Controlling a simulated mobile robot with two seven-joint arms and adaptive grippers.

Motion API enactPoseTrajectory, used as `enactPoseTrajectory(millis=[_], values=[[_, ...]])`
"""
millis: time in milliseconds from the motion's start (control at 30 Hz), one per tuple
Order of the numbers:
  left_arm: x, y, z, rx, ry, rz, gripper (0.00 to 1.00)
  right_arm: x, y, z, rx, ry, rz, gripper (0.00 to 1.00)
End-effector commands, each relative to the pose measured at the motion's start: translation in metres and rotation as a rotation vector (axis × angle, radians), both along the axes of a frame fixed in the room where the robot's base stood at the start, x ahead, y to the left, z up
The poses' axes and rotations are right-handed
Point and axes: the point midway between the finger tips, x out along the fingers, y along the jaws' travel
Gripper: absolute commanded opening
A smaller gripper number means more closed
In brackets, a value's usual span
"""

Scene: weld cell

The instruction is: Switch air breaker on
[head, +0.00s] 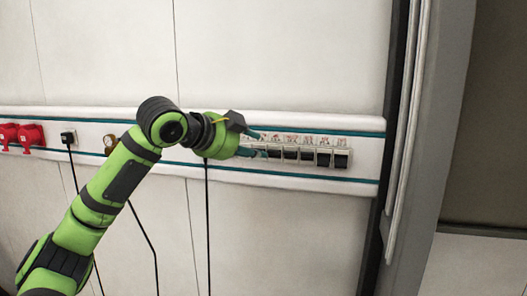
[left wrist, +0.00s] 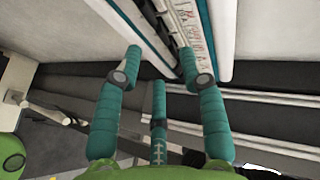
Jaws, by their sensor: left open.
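A row of several dark breaker switches (head: 308,156) with small white labels above them sits on the white wall rail. The labels are too small to read, so I cannot tell which one is the air breaker. My left gripper (head: 257,143) is open, with its teal fingers at the left end of the row, covering part of the leftmost switches. I cannot tell whether they touch. In the left wrist view the spread fingers (left wrist: 160,68) have nothing between them, and the labelled breaker strip (left wrist: 192,28) lies beyond them at the top. My right gripper is not in view.
Red sockets (head: 31,135), a black plug (head: 68,137) with a hanging cable and a round brass-coloured fitting (head: 110,143) are on the rail to the left. A grey door-like frame (head: 428,140) stands right of the breakers. The wall above the rail is clear.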

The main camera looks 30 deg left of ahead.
Motion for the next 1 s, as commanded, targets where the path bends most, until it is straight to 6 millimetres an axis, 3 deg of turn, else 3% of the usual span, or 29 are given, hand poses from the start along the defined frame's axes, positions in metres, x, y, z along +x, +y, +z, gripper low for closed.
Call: enactPoseTrajectory(millis=[100,333,900,1000], values=[[-0.022,0.004,0.01,0.003,-0.002,0.002,0.41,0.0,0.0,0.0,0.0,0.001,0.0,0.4],[-0.045,0.008,0.02,-0.001,-0.001,0.001,0.41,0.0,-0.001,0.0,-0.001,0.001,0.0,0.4],[-0.047,0.008,0.02,-0.001,0.0,-0.001,0.41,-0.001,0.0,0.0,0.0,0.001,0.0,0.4],[-0.044,0.005,0.013,-0.003,0.012,-0.002,0.41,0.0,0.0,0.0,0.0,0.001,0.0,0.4]])
